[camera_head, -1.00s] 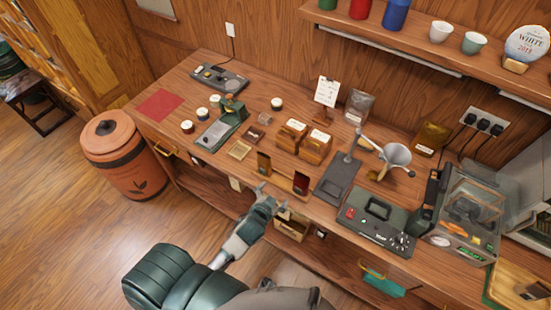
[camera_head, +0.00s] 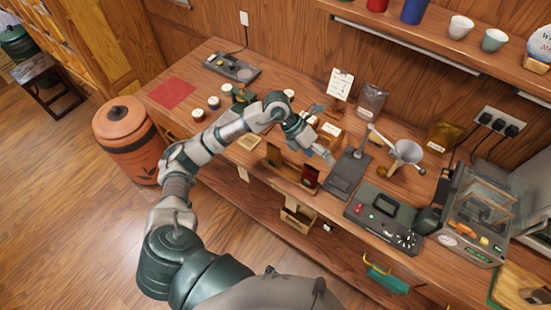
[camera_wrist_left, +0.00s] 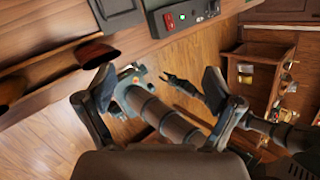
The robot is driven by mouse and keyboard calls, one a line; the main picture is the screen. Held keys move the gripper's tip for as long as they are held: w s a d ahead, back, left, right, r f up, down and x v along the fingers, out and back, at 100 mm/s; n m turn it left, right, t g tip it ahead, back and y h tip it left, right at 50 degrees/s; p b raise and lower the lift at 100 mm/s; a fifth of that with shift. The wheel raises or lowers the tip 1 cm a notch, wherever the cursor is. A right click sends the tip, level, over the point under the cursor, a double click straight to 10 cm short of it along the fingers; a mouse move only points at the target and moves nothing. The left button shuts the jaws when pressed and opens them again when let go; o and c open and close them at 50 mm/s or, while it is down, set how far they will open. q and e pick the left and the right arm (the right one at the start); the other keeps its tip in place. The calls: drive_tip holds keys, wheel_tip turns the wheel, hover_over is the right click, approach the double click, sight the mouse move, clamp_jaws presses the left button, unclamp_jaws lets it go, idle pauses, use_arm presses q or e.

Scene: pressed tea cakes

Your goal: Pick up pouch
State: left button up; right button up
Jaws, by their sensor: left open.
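Several pouches show in the head view. A grey, see-through pouch (camera_head: 371,101) stands at the back of the counter, and a gold pouch (camera_head: 442,135) leans near the wall outlets. A small dark red packet (camera_head: 310,177) and a brown one (camera_head: 273,155) stand at the front edge. My left gripper (camera_head: 326,155) is over the counter, between the red packet and the grey pouch. Its open jaws (camera_wrist_left: 166,98) hold nothing in the left wrist view. Beyond them a dark claw (camera_wrist_left: 183,84), seemingly my right gripper, is over the floor; its opening is unclear.
A clear-lidded machine (camera_head: 482,212) is farther right. My left arm covers part of the counter's middle.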

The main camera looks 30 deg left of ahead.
use_arm(q)
drive_tip(key=w+a+r+n+y, duration=0.1)
drive_tip(key=a+y, duration=0.3)
drive_tip(key=a, duration=0.5)
drive_tip(key=w+a+r+n+y, duration=0.15)
drive_tip(key=a+y, duration=0.25)
drive_tip(key=a, duration=0.5)
drive_tip(key=p, duration=0.2)
approach(274, 152)
drive_tip(key=f, duration=0.2)
drive_tip(key=w+f, duration=0.2)
drive_tip(key=f, duration=0.1)
drive_tip(key=shift+w+f, duration=0.1)
drive_tip(key=shift+f, duration=0.25)
drive_tip(key=shift+a+f, duration=0.3)
drive_tip(key=shift+f, duration=0.35)
wheel_tip(274, 152, down, 5)
drive_tip(key=shift+a+r+p, duration=0.15)
drive_tip(key=shift+r+p, duration=0.05)
drive_tip(key=shift+p, duration=0.45)
drive_tip(key=shift+f, duration=0.2)
drive_tip(key=shift+d, duration=0.2)
use_arm(e)
drive_tip(key=r, duration=0.3)
drive_tip(key=shift+w+a+r, duration=0.1)
drive_tip(key=shift+a+r, duration=0.1)
drive_tip(key=shift+a, duration=0.15)
use_arm(q)
drive_tip(key=c, duration=1)
drive_tip(key=shift+a, duration=0.1)
